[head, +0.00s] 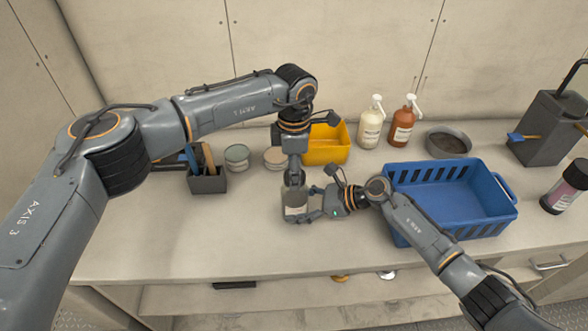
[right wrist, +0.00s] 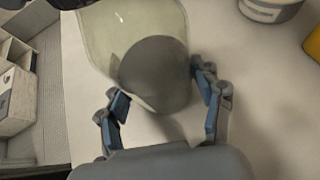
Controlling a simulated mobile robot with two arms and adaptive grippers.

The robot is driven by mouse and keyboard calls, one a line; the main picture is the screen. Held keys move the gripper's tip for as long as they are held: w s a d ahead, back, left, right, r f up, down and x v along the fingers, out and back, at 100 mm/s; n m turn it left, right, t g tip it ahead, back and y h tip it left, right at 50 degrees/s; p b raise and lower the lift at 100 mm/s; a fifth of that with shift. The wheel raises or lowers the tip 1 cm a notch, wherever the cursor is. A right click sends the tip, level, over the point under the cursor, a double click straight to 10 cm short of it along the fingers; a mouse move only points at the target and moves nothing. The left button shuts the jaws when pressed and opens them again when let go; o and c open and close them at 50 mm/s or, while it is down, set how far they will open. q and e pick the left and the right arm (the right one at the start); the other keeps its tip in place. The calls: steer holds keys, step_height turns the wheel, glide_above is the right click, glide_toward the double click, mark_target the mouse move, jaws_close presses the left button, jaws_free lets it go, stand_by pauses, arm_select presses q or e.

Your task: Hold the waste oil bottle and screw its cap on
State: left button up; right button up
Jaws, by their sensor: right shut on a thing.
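The waste oil bottle (head: 294,205), clear greenish with a pale label, stands upright on the counter. In the right wrist view the bottle (right wrist: 115,30) fills the upper middle, between two blue-padded fingers. My right gripper (head: 309,204) comes from the right and is shut on the bottle's body. In the right wrist view, my right gripper (right wrist: 163,92) has one finger on each side of it. My left gripper (head: 294,180) points down directly over the bottle's top. It covers the neck, and I cannot make out a cap or the finger opening.
A blue basket (head: 398,218) stands close to my right arm. Behind are a yellow bin (head: 328,152), two pump bottles (head: 371,126) (head: 403,125), a grey bowl (head: 447,143) and tins (head: 237,157). A dark caddy (head: 208,181) stands left. The front-left counter is clear.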

arm_select(q)
steer(key=shift+o, duration=1.2)
steer(key=shift+r, duration=0.1)
step_height(320, 180, up, 12)
arm_select(e)
steer(key=o, duration=1.8)
